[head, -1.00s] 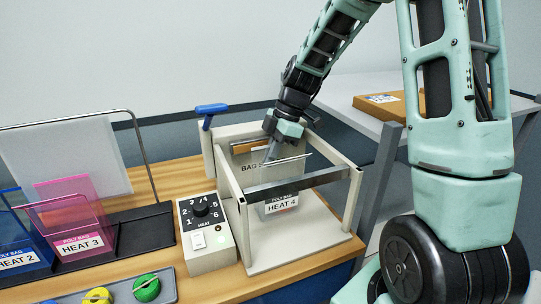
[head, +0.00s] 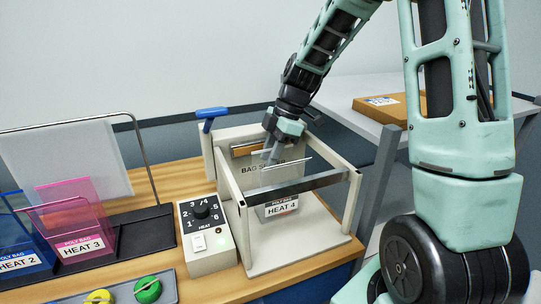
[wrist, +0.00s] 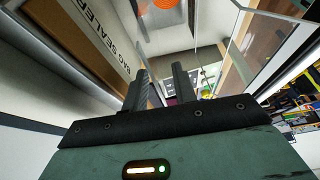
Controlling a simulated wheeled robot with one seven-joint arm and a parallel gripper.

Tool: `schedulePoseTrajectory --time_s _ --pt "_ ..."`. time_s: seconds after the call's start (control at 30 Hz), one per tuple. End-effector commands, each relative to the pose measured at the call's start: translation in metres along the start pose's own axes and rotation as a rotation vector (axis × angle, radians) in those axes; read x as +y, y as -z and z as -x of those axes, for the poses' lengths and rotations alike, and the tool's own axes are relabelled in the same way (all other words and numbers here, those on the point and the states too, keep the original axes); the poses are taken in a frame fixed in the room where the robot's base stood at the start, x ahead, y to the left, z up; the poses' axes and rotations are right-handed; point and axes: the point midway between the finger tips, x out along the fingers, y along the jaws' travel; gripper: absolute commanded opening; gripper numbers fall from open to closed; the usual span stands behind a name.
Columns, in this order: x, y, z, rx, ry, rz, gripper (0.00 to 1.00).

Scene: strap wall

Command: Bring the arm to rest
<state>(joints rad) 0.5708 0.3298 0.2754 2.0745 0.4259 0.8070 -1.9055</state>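My gripper (head: 272,156) is over the top of the cream bag sealer (head: 350,203), pointing down. In the wrist view my gripper (wrist: 160,78) has its two dark fingers apart with a gap between them. A clear poly bag with a HEAT 4 label (head: 281,208) stands upright inside the sealer's frame, behind the grey front bar (head: 295,187). Its pale top edge shows just beside my fingertips in the head view. I cannot tell whether the fingers touch it.
The sealer's blue-handled lever (head: 212,112) stands up at its back left. A heat dial box (head: 205,235) sits left of it. HEAT 3 (head: 82,245) and HEAT 2 (head: 20,262) bags stand in a rack. A grey table (head: 345,95) holds a cardboard box (head: 385,104).

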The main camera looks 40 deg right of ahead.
Motion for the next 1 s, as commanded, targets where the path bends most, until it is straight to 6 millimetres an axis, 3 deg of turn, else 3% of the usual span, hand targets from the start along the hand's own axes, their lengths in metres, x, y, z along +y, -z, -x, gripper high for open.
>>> schedulePoseTrajectory --time_s 1.0 --pt "0.0 0.031 0.075 0.0 0.0 0.0 0.28"
